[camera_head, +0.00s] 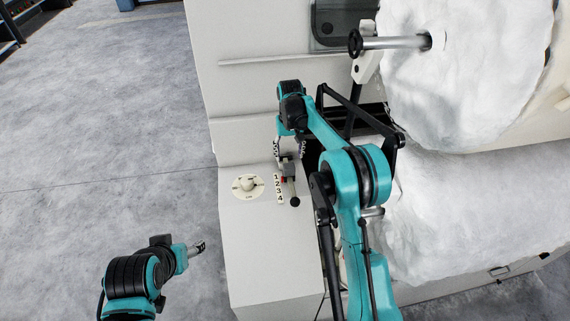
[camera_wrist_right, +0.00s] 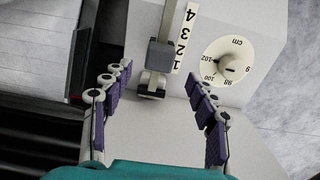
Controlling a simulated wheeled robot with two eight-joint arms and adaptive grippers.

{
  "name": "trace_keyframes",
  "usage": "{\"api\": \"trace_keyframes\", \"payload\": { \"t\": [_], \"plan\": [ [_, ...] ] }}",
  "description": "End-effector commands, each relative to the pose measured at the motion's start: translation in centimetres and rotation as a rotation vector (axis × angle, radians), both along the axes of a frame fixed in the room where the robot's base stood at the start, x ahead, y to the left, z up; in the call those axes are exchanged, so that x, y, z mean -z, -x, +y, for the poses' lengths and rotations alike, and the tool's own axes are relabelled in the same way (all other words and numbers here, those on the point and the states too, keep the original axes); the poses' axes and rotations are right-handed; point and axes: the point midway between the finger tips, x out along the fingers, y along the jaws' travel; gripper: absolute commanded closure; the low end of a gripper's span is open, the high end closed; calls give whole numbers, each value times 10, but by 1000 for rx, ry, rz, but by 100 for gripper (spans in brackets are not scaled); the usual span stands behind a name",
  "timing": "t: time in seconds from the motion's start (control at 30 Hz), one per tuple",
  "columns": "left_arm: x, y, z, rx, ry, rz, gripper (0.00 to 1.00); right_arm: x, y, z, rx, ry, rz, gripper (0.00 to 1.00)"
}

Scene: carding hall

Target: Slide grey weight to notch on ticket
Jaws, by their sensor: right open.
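The grey weight (camera_wrist_right: 160,54) is a small block on a narrow beam beside a white number strip (camera_wrist_right: 184,38) marked 1 to 4. In the wrist view it sits alongside the 1 and 2 end. In the head view the weight (camera_head: 289,170) lies just below my right gripper (camera_head: 289,149). The right gripper (camera_wrist_right: 158,78) is open, its fingers apart on either side of the beam's end, with nothing visible between the pads held. My left gripper (camera_head: 197,247) is low on the left, away from the machine; its jaws are too small to judge. I cannot make out a ticket.
A round cream dial (camera_head: 248,187) marked in cm sits left of the number strip. A black ball knob (camera_head: 294,201) is at the beam's near end. Large white fibre rolls (camera_head: 460,210) stand at the right. The grey floor (camera_head: 110,150) at left is clear.

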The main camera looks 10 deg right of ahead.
Motion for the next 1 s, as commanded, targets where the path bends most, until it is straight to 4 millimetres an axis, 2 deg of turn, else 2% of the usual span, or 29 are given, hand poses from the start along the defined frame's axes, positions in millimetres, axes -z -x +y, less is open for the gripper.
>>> {"api": "trace_keyframes", "payload": {
  "t": [0.4, 0.6, 0.83, 0.87, 1.0],
  "plan": [
    [10, 0, 0, 0, 0, 0, 37, 63, 0, 0, 0, 0, 0, 41],
    [11, 0, 0, 0, 0, 0, 37, 75, 0, 0, 0, 0, 0, 41],
    [11, 0, 0, 0, 0, 0, 37, 76, 0, 0, 0, 0, 0, 41],
    [11, 0, 0, 0, 0, 0, 37, 76, 0, 0, 0, 0, 0, 47],
    [11, 0, 0, 0, 0, 0, 37, 76, 0, 0, 0, 0, -1, 84]
  ]
}}
